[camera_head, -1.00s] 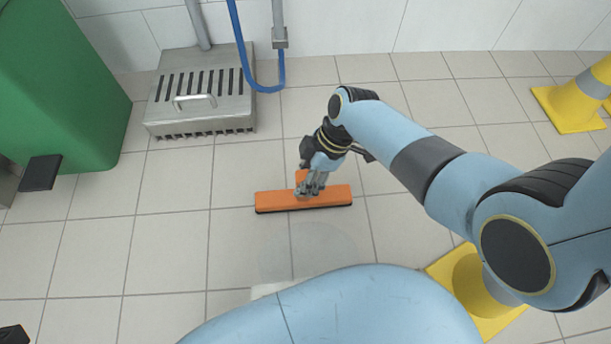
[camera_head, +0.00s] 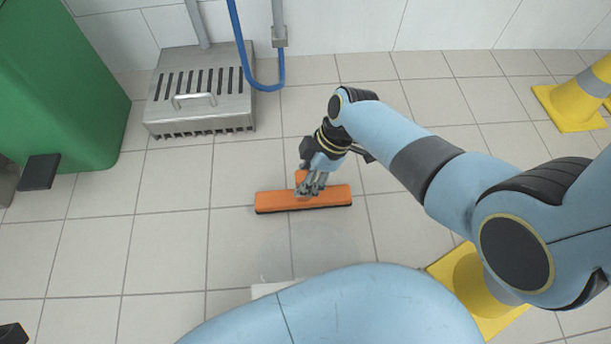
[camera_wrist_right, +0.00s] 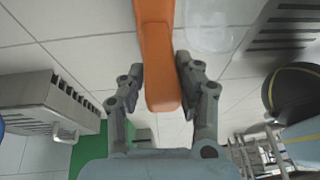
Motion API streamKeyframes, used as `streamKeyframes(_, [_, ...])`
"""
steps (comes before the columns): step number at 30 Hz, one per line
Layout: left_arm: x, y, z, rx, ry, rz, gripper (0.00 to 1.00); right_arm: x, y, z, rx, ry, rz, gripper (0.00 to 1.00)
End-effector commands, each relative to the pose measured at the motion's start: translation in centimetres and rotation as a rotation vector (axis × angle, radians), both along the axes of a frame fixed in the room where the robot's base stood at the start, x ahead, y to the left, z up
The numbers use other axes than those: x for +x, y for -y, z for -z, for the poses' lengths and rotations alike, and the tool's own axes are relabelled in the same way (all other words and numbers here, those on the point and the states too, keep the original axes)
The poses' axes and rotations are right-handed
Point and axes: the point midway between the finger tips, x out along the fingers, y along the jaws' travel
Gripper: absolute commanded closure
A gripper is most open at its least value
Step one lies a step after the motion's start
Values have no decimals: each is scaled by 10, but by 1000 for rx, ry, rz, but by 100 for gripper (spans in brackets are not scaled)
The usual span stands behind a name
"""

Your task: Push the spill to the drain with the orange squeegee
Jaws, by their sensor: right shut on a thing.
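The orange squeegee (camera_head: 275,201) has its wide head on the tiled floor in the head view. My right gripper (camera_head: 312,187) is shut on it from above. In the right wrist view its two fingers (camera_wrist_right: 160,85) close around the orange handle (camera_wrist_right: 158,50). The spill (camera_head: 300,250) is a faint clear patch just below the squeegee head in the head view; it also shows in the right wrist view (camera_wrist_right: 210,38). My left gripper is not in view.
A slotted metal box (camera_head: 222,108) with a handle stands at the wall beside a blue hose (camera_head: 243,55). A green bin (camera_head: 65,90) is at the left. Yellow cones stand at the right (camera_head: 572,108) and lower right (camera_head: 465,285). Floor left of the squeegee is clear.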

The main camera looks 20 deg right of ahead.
Motion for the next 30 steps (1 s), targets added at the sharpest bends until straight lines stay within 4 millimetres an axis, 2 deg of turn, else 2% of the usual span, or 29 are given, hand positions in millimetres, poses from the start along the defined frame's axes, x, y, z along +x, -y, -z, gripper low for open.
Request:
streamKeyframes(16, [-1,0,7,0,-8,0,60,0,0,8,0,2,1,100])
streamKeyframes(20, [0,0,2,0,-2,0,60,-4,-2,7,0,2,0,100])
streamKeyframes(30, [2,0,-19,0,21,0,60,-30,-9,4,0,2,0,100])
